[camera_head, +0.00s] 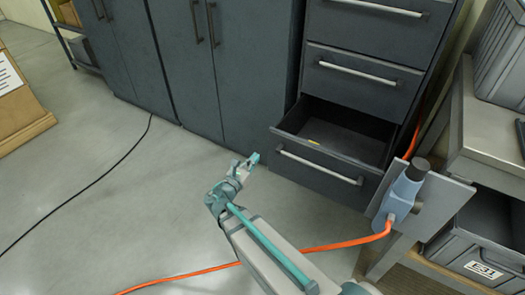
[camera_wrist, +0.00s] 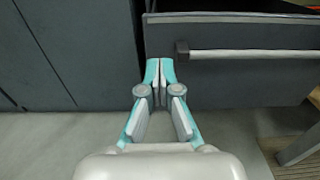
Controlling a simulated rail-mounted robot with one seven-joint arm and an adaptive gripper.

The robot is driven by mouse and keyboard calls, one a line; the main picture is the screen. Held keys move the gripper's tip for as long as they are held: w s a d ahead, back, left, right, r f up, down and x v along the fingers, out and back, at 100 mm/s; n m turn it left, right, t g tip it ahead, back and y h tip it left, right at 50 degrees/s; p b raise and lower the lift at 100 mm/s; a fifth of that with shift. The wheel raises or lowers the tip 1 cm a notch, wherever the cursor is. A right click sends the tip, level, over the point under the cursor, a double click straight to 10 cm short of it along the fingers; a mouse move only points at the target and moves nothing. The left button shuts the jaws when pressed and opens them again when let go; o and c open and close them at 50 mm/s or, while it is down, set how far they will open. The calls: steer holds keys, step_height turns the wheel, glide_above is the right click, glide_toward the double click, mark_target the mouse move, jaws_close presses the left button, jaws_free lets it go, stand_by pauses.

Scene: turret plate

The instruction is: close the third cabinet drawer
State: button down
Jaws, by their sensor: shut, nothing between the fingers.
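The dark grey drawer cabinet stands at the right in the head view. Its third drawer (camera_head: 328,172), the lowest one in sight, is pulled open, with its inside showing and a small yellow mark on its floor. The drawer's light bar handle (camera_head: 319,166) runs across its front; the handle also shows in the wrist view (camera_wrist: 250,54). My gripper (camera_head: 254,158) is shut and empty, in front of and left of the open drawer. In the wrist view my gripper (camera_wrist: 160,62) has its fingertips together near the drawer front's left edge, left of the handle's end. Contact cannot be told.
The two upper drawers (camera_head: 362,75) are shut. Tall grey cabinet doors (camera_head: 230,60) stand to the left. A workbench (camera_head: 490,130) with a grey bin (camera_head: 480,250) beneath is at the right. An orange cable (camera_head: 330,246) and a black cable (camera_head: 90,188) cross the otherwise clear floor.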

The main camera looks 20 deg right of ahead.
mark_target(275, 135)
steer(key=x, duration=1.3)
steer(key=shift+d, duration=0.1)
steer(key=shift+w, duration=0.15)
